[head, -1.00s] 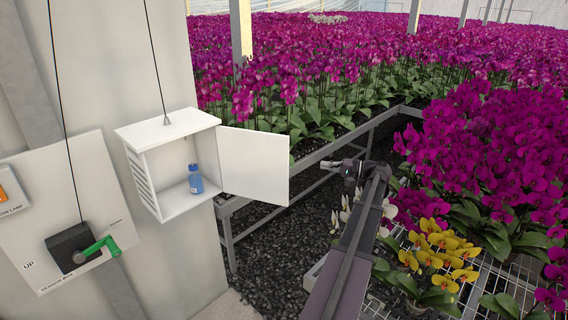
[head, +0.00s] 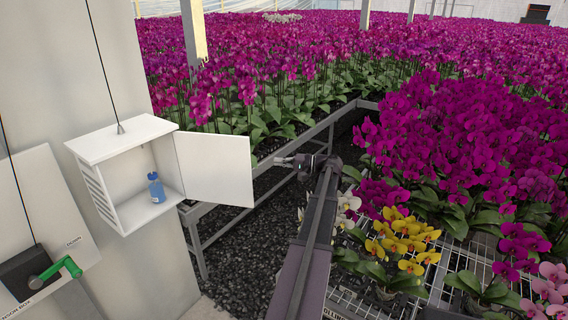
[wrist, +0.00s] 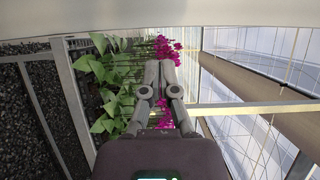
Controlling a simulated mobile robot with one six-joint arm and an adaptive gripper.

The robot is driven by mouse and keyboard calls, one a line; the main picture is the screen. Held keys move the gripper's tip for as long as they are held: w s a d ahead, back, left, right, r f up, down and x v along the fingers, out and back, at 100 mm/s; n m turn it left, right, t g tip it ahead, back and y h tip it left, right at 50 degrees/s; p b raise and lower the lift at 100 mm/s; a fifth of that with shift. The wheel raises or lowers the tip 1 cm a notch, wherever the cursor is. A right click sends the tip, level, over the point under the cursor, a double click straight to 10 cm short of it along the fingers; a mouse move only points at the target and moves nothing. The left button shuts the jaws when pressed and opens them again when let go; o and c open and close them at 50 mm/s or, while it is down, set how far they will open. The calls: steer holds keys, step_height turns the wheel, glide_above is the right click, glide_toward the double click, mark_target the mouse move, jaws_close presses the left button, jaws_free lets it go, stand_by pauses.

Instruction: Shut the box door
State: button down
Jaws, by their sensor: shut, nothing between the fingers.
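The white sensor box (head: 90,151) hangs at the left in the head view, in front of a pale pillar. Its white door (head: 214,169) stands wide open, swung out to the right. A blue bottle (head: 156,188) stands inside the box. My gripper (head: 277,161) is to the right of the door's free edge, apart from it in the picture, fingers pointing left. In the wrist view my gripper (wrist: 160,64) shows its fingers together and empty. The box and the bottle cannot be made out in the wrist view.
A panel with a green-handled crank (head: 62,268) is at lower left. A metal bench (head: 290,158) of magenta orchids runs behind the door. Yellow orchids (head: 402,240) and a wire bench (head: 350,290) lie right of my arm. Dark gravel (head: 240,240) lies below the door.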

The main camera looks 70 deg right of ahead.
steer(key=w+a, duration=0.5)
steer(key=w, duration=0.1)
steer(key=shift+w+a, duration=0.25)
steer(key=shift+w, duration=0.05)
steer(key=shift+a, duration=0.1)
stand_by(0.4)
steer(key=shift+a, duration=0.25)
